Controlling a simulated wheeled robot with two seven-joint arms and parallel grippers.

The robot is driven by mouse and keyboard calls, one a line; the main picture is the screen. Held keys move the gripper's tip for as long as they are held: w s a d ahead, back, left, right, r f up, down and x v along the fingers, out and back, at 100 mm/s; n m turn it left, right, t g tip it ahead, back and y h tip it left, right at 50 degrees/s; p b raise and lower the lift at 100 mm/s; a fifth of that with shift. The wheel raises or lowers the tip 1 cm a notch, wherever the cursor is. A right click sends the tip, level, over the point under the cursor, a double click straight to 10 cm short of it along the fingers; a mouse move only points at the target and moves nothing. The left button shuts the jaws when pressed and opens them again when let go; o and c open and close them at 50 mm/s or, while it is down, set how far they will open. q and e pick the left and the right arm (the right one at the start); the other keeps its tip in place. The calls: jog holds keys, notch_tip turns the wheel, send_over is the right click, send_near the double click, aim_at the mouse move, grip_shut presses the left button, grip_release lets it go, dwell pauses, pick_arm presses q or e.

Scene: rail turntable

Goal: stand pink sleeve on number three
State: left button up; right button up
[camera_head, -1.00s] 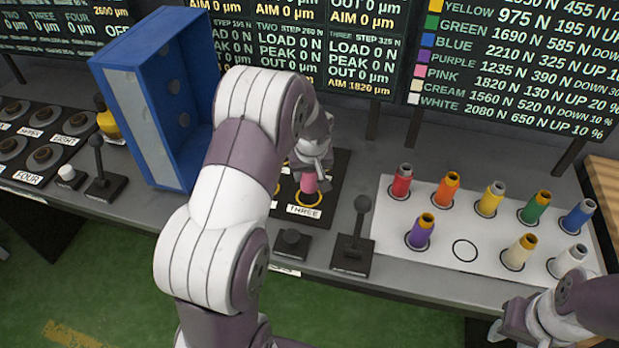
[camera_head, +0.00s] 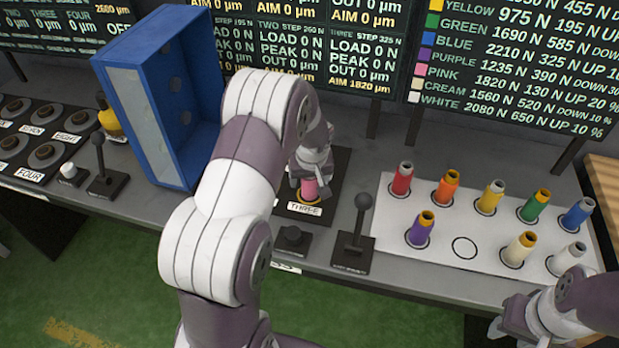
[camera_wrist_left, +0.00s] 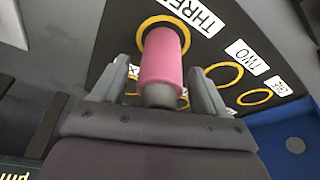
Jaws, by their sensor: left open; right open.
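The pink sleeve (camera_head: 309,189) stands upright on the ring labelled THREE (camera_head: 306,208) on the dark plate. In the left wrist view the pink sleeve (camera_wrist_left: 161,60) stands inside the yellow THREE ring (camera_wrist_left: 186,32), with its grey end towards my gripper. My left gripper (camera_head: 312,180) is around the sleeve's upper part, its fingers (camera_wrist_left: 162,88) apart on both sides with gaps. My right gripper (camera_head: 505,330) is open and empty at the lower right, in front of the white tray.
The white tray (camera_head: 388,236) holds several coloured sleeves and one empty circle (camera_head: 464,248). A blue open box (camera_head: 140,130) stands left of my left arm. A black lever (camera_head: 357,230) stands right of the THREE label, with a dark knob (camera_head: 292,238) beside it.

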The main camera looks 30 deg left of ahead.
pick_arm(q)
jog(key=v, duration=1.1)
jog(key=s+d+f+m+h, duration=0.1)
jog(key=s+d+m, duration=0.2)
jog(key=s+d, duration=0.2)
jog(key=s+d+f+m+g+h, duration=0.1)
jog(key=s+d+m, duration=0.3)
jog(key=s, duration=0.8)
jog(key=shift+s+d+f, duration=0.25)
jog(key=shift+d+f, duration=0.25)
jog(key=shift+d, duration=0.15)
